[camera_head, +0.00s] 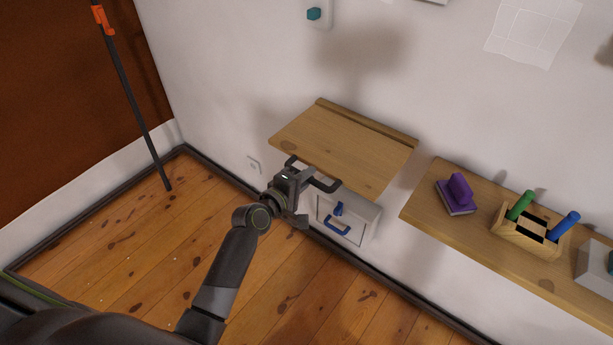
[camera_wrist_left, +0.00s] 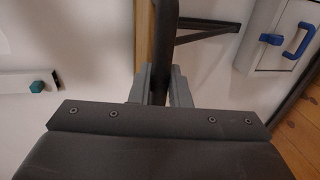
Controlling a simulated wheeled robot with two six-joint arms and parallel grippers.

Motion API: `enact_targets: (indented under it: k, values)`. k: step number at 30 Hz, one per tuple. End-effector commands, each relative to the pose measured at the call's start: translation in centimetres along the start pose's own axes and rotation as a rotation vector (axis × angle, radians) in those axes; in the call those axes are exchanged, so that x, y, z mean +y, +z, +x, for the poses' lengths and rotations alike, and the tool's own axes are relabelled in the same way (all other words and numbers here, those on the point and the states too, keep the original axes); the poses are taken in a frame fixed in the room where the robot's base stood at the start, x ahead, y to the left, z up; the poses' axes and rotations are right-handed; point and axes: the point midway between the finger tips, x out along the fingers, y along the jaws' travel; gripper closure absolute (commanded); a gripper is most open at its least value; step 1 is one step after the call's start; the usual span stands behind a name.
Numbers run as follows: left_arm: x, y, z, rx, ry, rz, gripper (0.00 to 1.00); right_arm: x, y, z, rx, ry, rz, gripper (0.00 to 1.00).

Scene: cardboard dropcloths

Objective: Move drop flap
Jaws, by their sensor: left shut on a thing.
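The drop flap (camera_head: 345,145) is a light wooden board on the white wall, sticking out from it and seen from above. In the left wrist view it shows edge-on as a narrow wooden strip (camera_wrist_left: 144,35). A dark bar handle (camera_head: 325,185) runs along its front edge. My left gripper (camera_head: 297,178) is at the left part of this handle, shut on it; the left wrist view shows the fingers (camera_wrist_left: 157,85) closed around the dark bar (camera_wrist_left: 163,45). A dark bracket (camera_wrist_left: 205,32) shows beside the flap in that view. My right gripper is not in view.
Below the flap is a small grey wall cabinet (camera_head: 358,218) with a blue handle (camera_head: 337,226) and latch. A wooden shelf (camera_head: 420,205) at right holds a purple block, a holder with green and blue cylinders, and a grey box. A dark pole (camera_head: 135,105) leans at left.

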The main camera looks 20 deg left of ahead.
Motion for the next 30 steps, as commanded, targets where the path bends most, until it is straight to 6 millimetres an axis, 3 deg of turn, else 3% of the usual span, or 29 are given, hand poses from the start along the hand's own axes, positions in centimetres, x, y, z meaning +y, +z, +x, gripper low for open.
enact_targets:
  k: [1,6,16,17,21,30]
  values:
    - [1.6,0.0,-0.1,0.001,0.012,0.001,1.0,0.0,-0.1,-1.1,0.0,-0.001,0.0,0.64]
    - [3.2,0.0,-0.2,0.0,0.015,0.001,1.0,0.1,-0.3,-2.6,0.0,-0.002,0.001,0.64]
    - [3.1,0.0,-0.1,0.0,0.015,0.001,1.0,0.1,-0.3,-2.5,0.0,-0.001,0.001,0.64]
    - [3.1,0.0,-0.1,0.0,0.015,0.001,0.83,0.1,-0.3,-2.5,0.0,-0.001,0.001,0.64]
    - [3.1,0.0,-0.1,0.0,0.013,0.001,0.65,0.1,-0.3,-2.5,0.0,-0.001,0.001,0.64]
    - [2.9,0.0,-0.3,0.0,0.01,0.001,0.65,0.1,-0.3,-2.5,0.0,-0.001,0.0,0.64]
